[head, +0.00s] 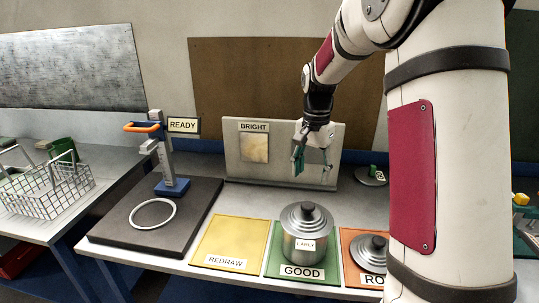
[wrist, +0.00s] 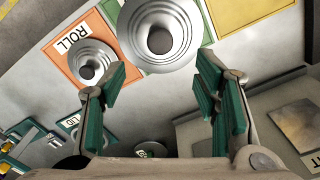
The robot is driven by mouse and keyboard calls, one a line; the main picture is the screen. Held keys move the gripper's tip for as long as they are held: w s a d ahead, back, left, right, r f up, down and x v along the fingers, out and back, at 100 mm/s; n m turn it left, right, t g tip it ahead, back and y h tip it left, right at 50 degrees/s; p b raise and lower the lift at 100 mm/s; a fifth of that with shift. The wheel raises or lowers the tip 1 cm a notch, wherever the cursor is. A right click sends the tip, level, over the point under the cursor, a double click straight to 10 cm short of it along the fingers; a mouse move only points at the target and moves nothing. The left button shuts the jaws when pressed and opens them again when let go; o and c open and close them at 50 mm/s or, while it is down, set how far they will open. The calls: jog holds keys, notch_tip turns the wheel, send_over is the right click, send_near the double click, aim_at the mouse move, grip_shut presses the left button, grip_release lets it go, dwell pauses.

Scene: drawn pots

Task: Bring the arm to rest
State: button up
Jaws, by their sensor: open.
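My gripper (head: 312,160) hangs open and empty above the back of the table, in front of the upright board marked BRIGHT (head: 240,168). In the wrist view its two green-padded fingers (wrist: 165,100) are spread wide with nothing between them. The pot also shows from above in the wrist view (wrist: 188,22).
The yellow REDRAW mat (head: 218,243) is bare. A stand with a READY sign (head: 184,125) and a white ring (head: 153,214) are at left. A wire basket (head: 55,192) stands on the left table.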

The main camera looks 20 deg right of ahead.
jog(key=s+a+r+n+t, duration=0.3)
jog(key=s+a+r+n, duration=0.3)
jog(key=s+a+r, duration=0.45)
jog(key=s+a+f+n+t+b, duration=0.1)
jog(key=s+a+n, duration=0.5)
jog(key=s, duration=0.6)
jog(key=shift+a+f+n+t+b, duration=0.25)
jog(key=shift+a+n+t+b, duration=0.05)
jog(key=shift+a+t, duration=0.5)
